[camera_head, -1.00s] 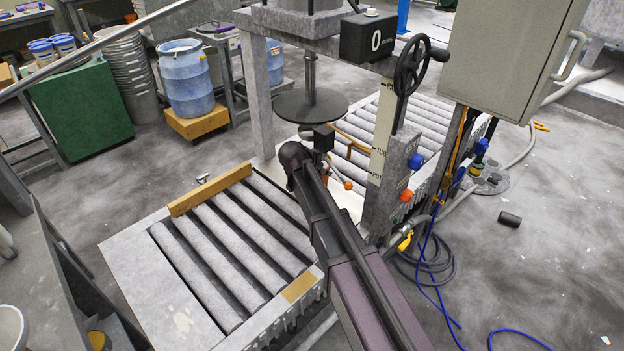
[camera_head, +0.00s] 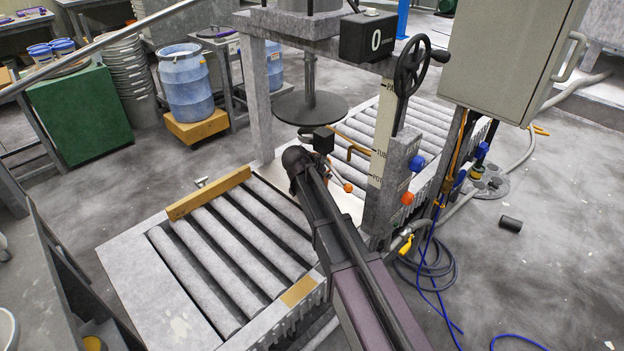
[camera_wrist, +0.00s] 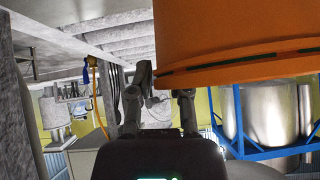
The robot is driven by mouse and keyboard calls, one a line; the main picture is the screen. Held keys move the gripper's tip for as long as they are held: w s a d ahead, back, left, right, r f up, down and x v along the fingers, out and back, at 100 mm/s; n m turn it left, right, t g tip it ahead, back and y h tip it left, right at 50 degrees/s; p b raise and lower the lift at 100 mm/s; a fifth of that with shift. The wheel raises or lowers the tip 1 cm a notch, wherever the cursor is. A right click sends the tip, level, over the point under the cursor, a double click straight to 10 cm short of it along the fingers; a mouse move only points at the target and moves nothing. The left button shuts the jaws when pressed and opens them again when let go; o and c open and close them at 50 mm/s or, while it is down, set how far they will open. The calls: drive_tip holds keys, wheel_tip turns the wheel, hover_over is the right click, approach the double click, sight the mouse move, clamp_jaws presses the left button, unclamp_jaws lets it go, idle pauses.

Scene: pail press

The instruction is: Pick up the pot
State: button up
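A large orange round-walled vessel with a rim (camera_wrist: 235,40), which looks like the pot, fills the upper right of the wrist view. Only part of it is in frame. I cannot make out the pot there.
A roller conveyor (camera_head: 222,258) with a wooden stop (camera_head: 208,193) lies left of my arm. The press plate (camera_head: 310,107) hangs beyond it. A post with blue and orange knobs (camera_head: 407,198) and a handwheel (camera_head: 411,68) stand close on the right. Hoses lie on the floor.

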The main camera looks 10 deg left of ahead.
drive_tip(key=shift+r, duration=0.1)
clamp_jaws()
drive_tip(key=shift+r+p, duration=1.8)
drive_tip(key=shift+p, duration=0.1)
drive_tip(key=s+a, duration=1)
drive_tip(key=s, duration=0.4)
drive_tip(key=shift+s+f, duration=0.15)
drive_tip(key=shift+s, duration=0.25)
